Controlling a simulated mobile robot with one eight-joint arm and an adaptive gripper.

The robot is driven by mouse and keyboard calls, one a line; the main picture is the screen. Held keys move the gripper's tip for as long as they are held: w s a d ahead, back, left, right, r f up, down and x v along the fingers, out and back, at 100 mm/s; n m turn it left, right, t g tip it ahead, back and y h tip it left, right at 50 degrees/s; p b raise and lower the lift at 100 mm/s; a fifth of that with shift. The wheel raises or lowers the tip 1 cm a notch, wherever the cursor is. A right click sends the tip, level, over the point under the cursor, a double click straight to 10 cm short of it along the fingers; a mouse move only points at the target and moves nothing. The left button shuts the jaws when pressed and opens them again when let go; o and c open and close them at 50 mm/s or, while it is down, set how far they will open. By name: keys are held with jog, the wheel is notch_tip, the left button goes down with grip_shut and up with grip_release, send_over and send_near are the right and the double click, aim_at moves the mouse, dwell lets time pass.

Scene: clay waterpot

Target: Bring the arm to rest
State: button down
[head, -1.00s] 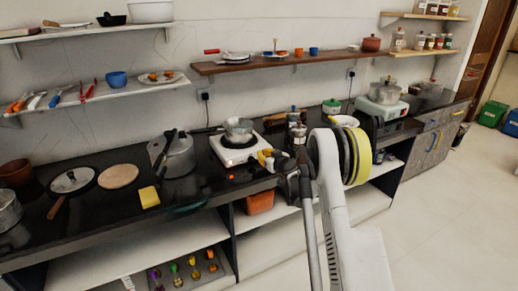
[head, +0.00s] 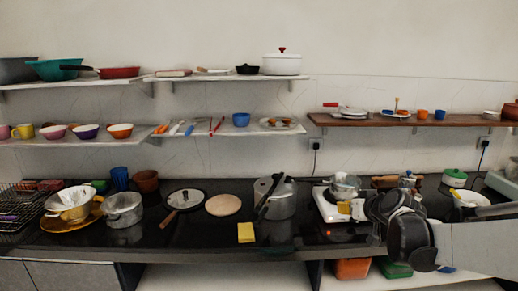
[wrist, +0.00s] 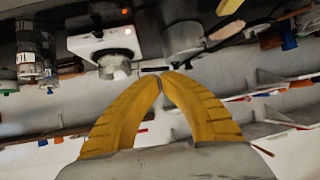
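My gripper (wrist: 161,73) shows in the wrist view as two yellow curved fingers whose tips meet, with nothing seen between them. In the head view, my arm comes in from the right above the black counter (head: 290,232). The gripper end (head: 345,208) shows as a small yellow patch in front of the white hotplate (head: 326,203); its fingers are too small there to make out. The hotplate also shows in the wrist view (wrist: 88,45), with a metal pot (wrist: 115,66) on it. No held thing is seen.
A pressure cooker (head: 280,200) stands left of the hotplate, with a yellow sponge (head: 246,233) in front of it. Pans and bowls fill the counter's left. Shelves (head: 100,139) run along the wall above. An orange bin (head: 352,268) sits below.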

jog(key=s+a+r+g, duration=0.1)
jog(key=s+a, duration=0.3)
jog(key=s, duration=0.5)
jog(key=s+a+r+g, duration=0.1)
jog(key=s+a+g, duration=0.15)
jog(key=s, duration=0.65)
jog(key=s+f+m+h, duration=0.1)
jog(key=s+f, duration=0.1)
jog(key=s, duration=0.6)
jog(key=s+a+f+g+h, duration=0.1)
jog(key=s+f, duration=0.2)
jog(key=s, duration=0.5)
jog(key=shift+m, duration=0.4)
